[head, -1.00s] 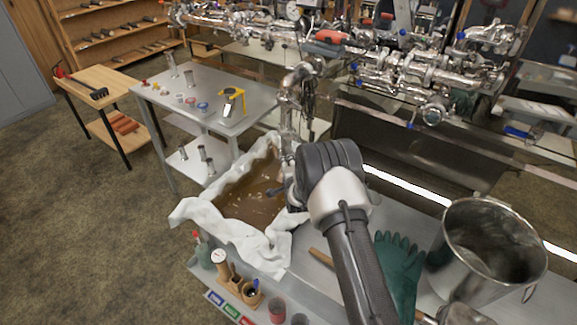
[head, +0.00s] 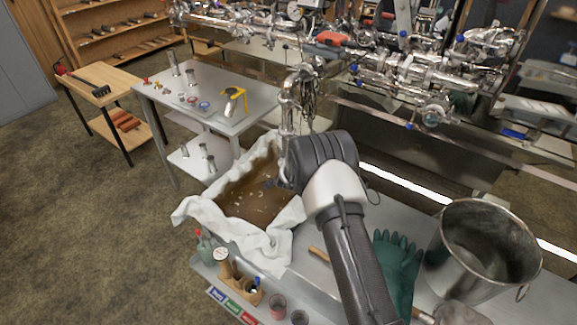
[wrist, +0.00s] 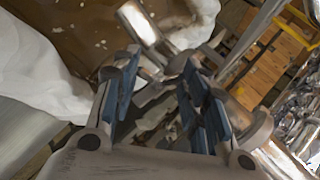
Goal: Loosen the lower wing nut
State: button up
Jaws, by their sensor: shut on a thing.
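My gripper (wrist: 160,78), with blue finger pads, is shut on a small grey metal piece between its fingertips in the wrist view. This looks like the lower wing nut (wrist: 152,66), but its wings are blurred and partly covered by the fingers. A shiny metal pipe end (wrist: 138,22) lies just beyond the fingertips. In the head view my arm reaches to the lower end of the vertical steel pipe (head: 288,112), above the cloth-lined pan (head: 186,212) of brown liquid. My wrist hides the nut and most of the gripper there.
A steel bucket (head: 440,262) and green gloves (head: 397,262) are on the bench to the right of my arm. A wooden holder (head: 240,288) stands at the front edge. Dense piping (head: 400,75) fills the back.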

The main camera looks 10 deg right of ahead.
jog(key=shift+f, duration=0.1)
jog(key=o, duration=1.1)
